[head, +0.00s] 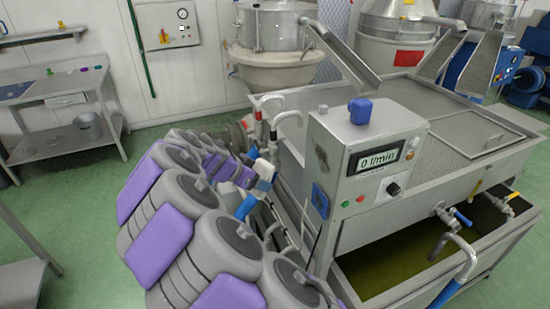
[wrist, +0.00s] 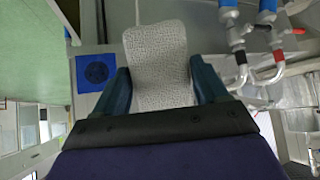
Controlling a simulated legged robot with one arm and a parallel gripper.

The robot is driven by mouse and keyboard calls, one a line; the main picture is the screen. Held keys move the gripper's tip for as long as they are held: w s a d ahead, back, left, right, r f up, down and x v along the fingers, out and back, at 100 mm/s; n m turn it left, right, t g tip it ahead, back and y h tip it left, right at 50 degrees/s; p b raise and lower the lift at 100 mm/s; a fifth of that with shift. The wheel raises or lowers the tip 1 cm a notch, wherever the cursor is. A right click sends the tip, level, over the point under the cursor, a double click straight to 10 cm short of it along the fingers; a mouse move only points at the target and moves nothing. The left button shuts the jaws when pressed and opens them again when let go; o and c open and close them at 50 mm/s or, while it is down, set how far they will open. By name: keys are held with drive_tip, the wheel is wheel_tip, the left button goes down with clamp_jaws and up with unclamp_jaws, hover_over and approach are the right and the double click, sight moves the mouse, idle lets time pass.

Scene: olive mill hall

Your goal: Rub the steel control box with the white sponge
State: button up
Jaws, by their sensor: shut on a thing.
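The steel control box (head: 372,150) stands at the front of the steel tank in the head view, with a display reading "0 l/min", a black knob and small buttons. Its left side has a dark smudge (head: 321,158) and a blue sticker (head: 320,201). In the wrist view, my gripper (wrist: 160,84) is shut on the white sponge (wrist: 157,55), whose far end sticks out beyond the fingers. A blue square label (wrist: 97,71) on a grey surface shows left of the sponge there. I cannot tell whether the sponge touches the box.
A blue object (head: 360,110) sits on top of the box. A steel table (head: 62,90) is at the left; green floor lies open between.

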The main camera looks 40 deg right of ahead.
sight(264, 165)
drive_tip(key=r+m+g+h, duration=0.1)
drive_tip(key=d+r+m+g+h+b, duration=0.1)
drive_tip(key=r, duration=0.1)
drive_tip(key=d+r+m+g+h, duration=0.1)
drive_tip(key=shift+s+d+r+m+h, duration=0.15)
drive_tip(key=shift+s+d+m+h, duration=0.15)
drive_tip(key=shift+h, duration=0.1)
drive_tip(key=shift+m+g+h, duration=0.4)
drive_tip(key=shift+g+h, duration=0.1)
drive_tip(key=shift+g, duration=0.2)
drive_tip(key=d+r, duration=0.1)
drive_tip(key=d, duration=0.1)
drive_tip(key=s+d+r, duration=0.1)
drive_tip(key=shift+d+r+p, duration=0.3)
drive_tip(key=shift+d, duration=0.1)
drive_tip(key=d+p, duration=0.2)
drive_tip(key=d, duration=0.1)
drive_tip(key=s+d+p, duration=0.1)
drive_tip(key=d, duration=0.1)
drive_tip(key=shift+d+f, duration=0.1)
drive_tip(key=shift+f, duration=0.1)
drive_tip(key=shift+a+r, duration=0.1)
drive_tip(key=shift+a, duration=0.55)
